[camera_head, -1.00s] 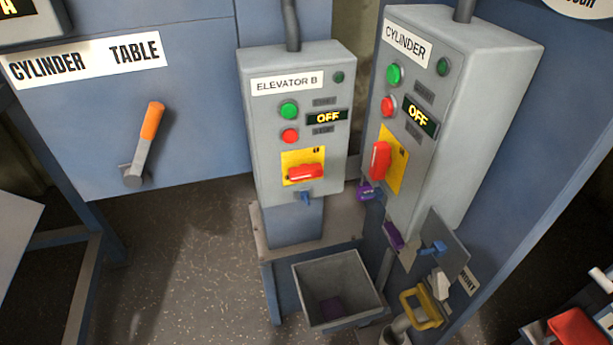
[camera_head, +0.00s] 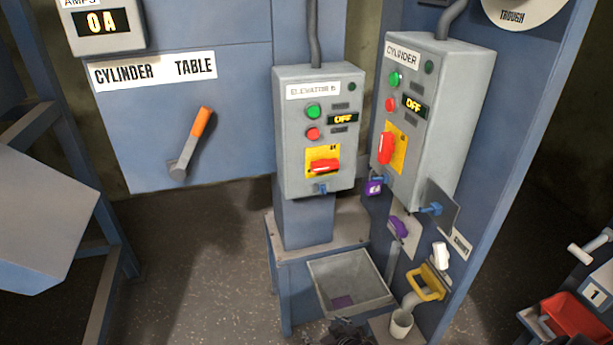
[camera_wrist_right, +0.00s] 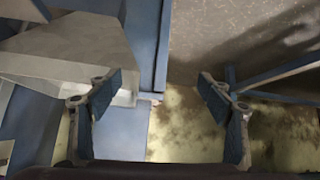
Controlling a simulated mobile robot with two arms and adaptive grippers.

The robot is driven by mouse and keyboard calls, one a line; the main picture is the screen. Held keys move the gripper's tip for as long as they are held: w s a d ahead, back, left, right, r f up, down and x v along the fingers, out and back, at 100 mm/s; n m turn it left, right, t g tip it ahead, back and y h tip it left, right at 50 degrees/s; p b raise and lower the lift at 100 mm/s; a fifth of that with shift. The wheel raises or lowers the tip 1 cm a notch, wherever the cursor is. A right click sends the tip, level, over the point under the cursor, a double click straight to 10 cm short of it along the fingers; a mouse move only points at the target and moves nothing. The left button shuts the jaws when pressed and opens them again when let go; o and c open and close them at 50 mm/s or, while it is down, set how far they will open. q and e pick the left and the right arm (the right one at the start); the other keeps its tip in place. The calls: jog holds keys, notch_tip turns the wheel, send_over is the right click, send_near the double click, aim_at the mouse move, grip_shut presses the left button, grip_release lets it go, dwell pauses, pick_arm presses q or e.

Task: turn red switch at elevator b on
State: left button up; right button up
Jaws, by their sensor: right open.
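The Elevator B box (camera_head: 292,165) is grey and hangs on a blue post in the middle of the head view. Its red switch (camera_head: 324,165) lies horizontally on a yellow plate low on the box front. The small display (camera_head: 343,119) above it reads OFF. My right gripper (camera_head: 345,333) shows only as a dark shape at the bottom edge of the head view, well below the box and apart from the switch. In the right wrist view its two blue-padded fingers (camera_wrist_right: 160,82) are spread, with nothing between them. My left gripper is out of view.
The Cylinder box (camera_head: 443,125), with its own red switch (camera_head: 386,148), stands close to the right. Below is an open grey bin (camera_head: 350,268). A purple padlock (camera_head: 374,187) and yellow hasp (camera_head: 428,283) hang nearby. An orange-handled lever (camera_head: 192,143) is to the left.

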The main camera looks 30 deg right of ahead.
jog(key=w+d+r+t, duration=0.1)
jog(key=w+r, duration=0.3)
jog(key=r, duration=0.2)
jog(key=m+t+h+b, duration=0.2)
jog(key=t+h, duration=0.1)
jog(key=t, duration=0.4)
send_near(326, 166)
jog(key=a+x, duration=0.1)
jog(key=x, duration=0.1)
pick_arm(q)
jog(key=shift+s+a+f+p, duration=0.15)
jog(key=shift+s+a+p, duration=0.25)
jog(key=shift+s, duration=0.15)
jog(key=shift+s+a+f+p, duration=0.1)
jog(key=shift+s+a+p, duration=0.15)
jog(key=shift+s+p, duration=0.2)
pick_arm(e)
jog(key=shift+d+x, duration=0.15)
jog(key=shift+x, duration=1.15)
jog(key=shift+d+x, duration=0.2)
jog(key=shift+x, duration=1.1)
jog(key=shift+d+x, duration=0.15)
jog(key=shift+x, duration=1.15)
jog(key=shift+s, duration=0.15)
jog(key=shift+c, duration=0.2)
jog(key=c, duration=1.1)
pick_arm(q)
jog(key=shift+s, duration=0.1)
